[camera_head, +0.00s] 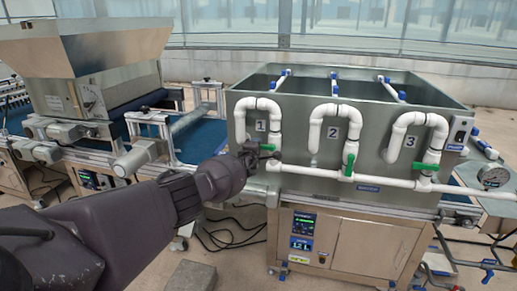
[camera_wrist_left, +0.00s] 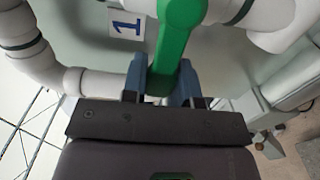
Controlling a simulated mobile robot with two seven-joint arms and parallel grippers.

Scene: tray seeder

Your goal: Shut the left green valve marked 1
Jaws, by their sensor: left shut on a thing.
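The left green valve handle (camera_head: 268,147) sits on the white pipe below the "1" label (camera_head: 261,126), at the tank's front left. In the head view it is mostly hidden by my left gripper (camera_head: 260,153). In the left wrist view the green handle (camera_wrist_left: 180,40) runs down from the top edge to between the blue fingers of my left gripper (camera_wrist_left: 165,88). The gripper is shut on the handle, and the "1" label (camera_wrist_left: 126,25) shows just left of it. My right gripper is in neither view.
Valve 2's green handle (camera_head: 349,165) points roughly upright; valve 3's green handle (camera_head: 428,167) lies roughly sideways. White pipes (camera_head: 310,172) run along the steel tank (camera_head: 300,104). A control panel (camera_head: 302,232) is below, a pressure gauge (camera_head: 494,177) at right, and a hopper (camera_head: 85,48) at left.

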